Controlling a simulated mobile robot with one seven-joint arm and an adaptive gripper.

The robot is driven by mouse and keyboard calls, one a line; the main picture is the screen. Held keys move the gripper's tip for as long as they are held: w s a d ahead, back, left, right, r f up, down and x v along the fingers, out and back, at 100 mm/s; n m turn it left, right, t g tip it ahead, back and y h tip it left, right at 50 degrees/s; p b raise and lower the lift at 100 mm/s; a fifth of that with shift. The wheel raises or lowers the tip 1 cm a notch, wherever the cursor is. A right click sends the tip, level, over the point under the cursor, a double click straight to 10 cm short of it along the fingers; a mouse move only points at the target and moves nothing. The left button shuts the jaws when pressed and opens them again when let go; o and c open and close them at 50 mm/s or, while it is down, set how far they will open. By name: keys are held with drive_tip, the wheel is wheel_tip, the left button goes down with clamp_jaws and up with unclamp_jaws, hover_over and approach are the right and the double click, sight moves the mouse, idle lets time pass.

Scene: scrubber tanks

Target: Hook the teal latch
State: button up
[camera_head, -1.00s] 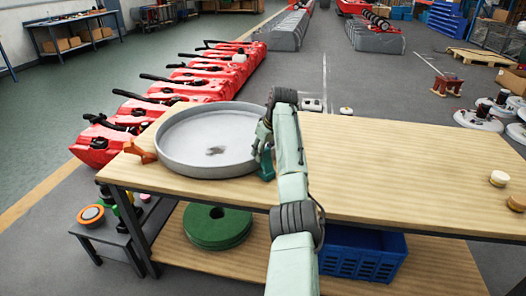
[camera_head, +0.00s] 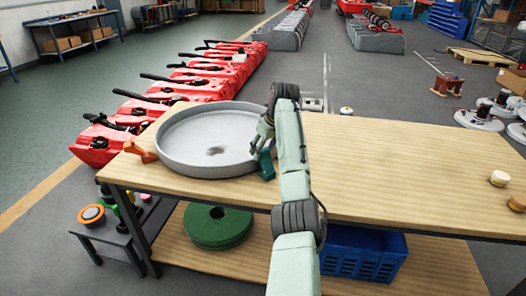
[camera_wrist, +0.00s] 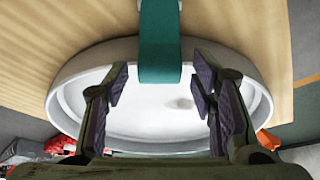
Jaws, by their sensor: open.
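The teal latch (camera_head: 266,166) is at the right side of a round grey tank lid or pan (camera_head: 168,163) on the wooden table. In the wrist view the teal latch (camera_wrist: 160,45) is a broad strap crossing the pan's pale rim at top centre. My gripper (camera_head: 256,146) is just above the latch at the pan's right rim. In the wrist view my gripper (camera_wrist: 160,88) is open, its two fingers apart, with the latch's end between and beyond the fingertips. Nothing is held. Whether a finger touches the latch cannot be told.
An orange latch (camera_head: 140,152) sticks out at the pan's left side. The wooden table (camera_head: 410,165) is clear to the right, except for small pale pieces (camera_head: 499,178) at its right end. Red tanks (camera_head: 190,83) stand on the floor behind. A blue crate (camera_head: 365,258) sits on the lower shelf.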

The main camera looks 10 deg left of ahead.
drive_tip(key=v, duration=1)
drive_tip(key=shift+r, duration=0.2)
